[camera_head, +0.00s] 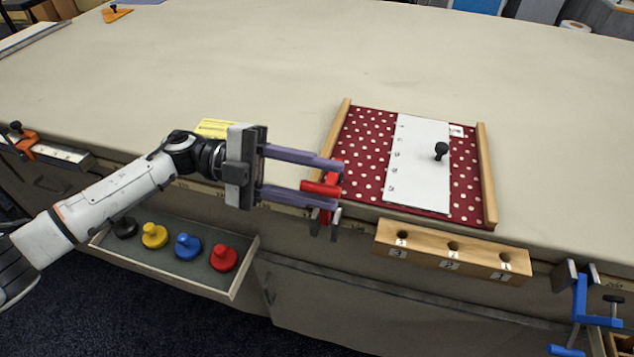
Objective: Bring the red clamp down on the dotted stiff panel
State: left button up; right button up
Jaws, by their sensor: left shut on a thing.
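My left gripper (335,184) comes in from the left and is shut on the red clamp (320,188). The clamp is at the front left corner of the dotted stiff panel, at the table's front edge. The dotted panel (362,142) is dark red with white dots and lies on the table between two wooden side rails. A white plate (415,189) with a black knob (441,150) lies on top of the panel. I cannot tell whether the clamp touches the panel. My right gripper is not in view.
A wooden block (425,262) with numbered holes is on the table's front side. An open drawer (165,263) below holds black, yellow, blue and red knobs. A blue clamp (580,300) is at the right. A yellow note (213,128) lies behind my arm. The table's back is mostly clear.

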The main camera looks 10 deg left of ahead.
pick_arm(q)
jog(key=shift+w+a, duration=0.15)
jog(key=shift+w, duration=0.15)
jog(key=a+b, duration=0.2)
jog(key=a, duration=0.8)
jog(key=shift+w, duration=0.35)
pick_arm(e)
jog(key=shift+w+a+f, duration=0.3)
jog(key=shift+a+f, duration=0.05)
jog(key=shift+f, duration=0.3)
pick_arm(q)
jog(key=shift+s, duration=0.1)
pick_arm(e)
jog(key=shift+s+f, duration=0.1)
